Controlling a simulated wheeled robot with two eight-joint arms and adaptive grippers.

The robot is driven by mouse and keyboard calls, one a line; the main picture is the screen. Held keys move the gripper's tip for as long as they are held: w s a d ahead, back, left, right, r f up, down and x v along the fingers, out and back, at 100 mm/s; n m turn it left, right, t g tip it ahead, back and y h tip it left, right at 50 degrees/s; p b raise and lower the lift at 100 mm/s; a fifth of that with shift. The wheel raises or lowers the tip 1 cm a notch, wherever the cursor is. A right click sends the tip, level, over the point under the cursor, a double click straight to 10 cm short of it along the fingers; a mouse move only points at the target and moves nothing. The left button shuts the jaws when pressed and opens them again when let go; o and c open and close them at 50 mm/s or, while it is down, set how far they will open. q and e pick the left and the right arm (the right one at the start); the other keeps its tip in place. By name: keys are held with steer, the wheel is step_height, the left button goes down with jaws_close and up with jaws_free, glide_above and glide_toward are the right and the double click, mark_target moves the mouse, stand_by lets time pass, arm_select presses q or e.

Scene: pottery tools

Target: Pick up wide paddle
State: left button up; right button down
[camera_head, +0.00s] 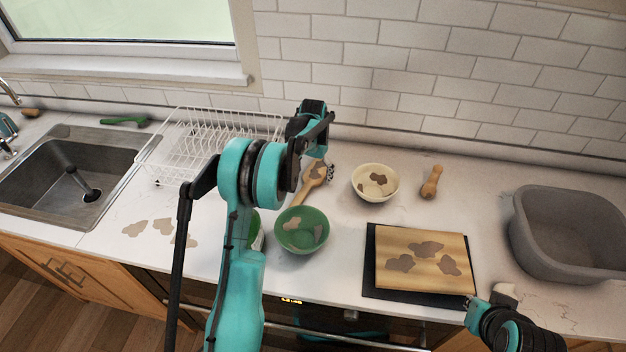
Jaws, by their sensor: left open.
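A wooden paddle (311,184) with brown stains lies on the white counter near the middle, behind the green bowl. Its upper end is partly hidden by my left gripper. My left gripper (329,166) is open above and beside the paddle's far end. Its fingers are small and dark, and I cannot tell whether they touch the paddle. Only part of my right arm shows at the bottom right, and no right fingers can be made out.
A green bowl (302,230) stands in front of the paddle and a cream bowl (361,183) to its right. Farther right are a small wooden tool (431,183), a stained board (397,283) and a grey basin (566,232). A white dish rack (172,137) and sink (47,150) are left.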

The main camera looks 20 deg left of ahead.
arm_select(q)
steer(key=c, duration=1.3)
steer(key=shift+r, duration=0.1)
